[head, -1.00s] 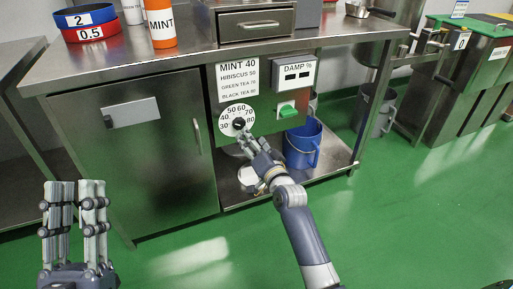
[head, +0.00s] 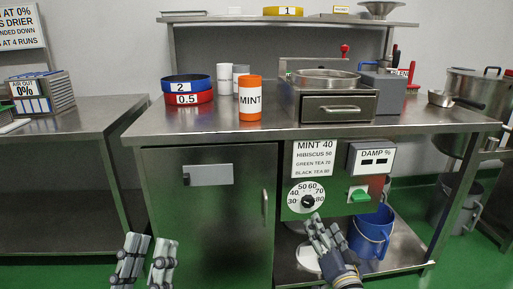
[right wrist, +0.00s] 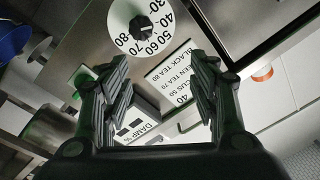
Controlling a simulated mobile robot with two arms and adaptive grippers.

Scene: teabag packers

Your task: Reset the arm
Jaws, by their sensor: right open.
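My left gripper (head: 145,262) is at the lower left of the head view, its fingers apart and pointing up, with nothing between them. My right gripper (head: 321,232) is below the dial (head: 306,197) on the cabinet front, apart from its black knob (head: 307,202). In the right wrist view the right gripper (right wrist: 160,95) has its fingers spread and empty. The dial (right wrist: 122,30) and its knob (right wrist: 143,26) are beyond the fingers there. The list sign headed MINT 40 (head: 316,158) is above the dial.
A DAMP % panel (head: 371,159) and a green switch (head: 359,195) are right of the dial. A blue bucket (head: 371,233) stands on the lower shelf. The steel counter (head: 225,135) holds an orange MINT canister (head: 250,100), ring sieves (head: 188,88) and a drawer unit (head: 338,107).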

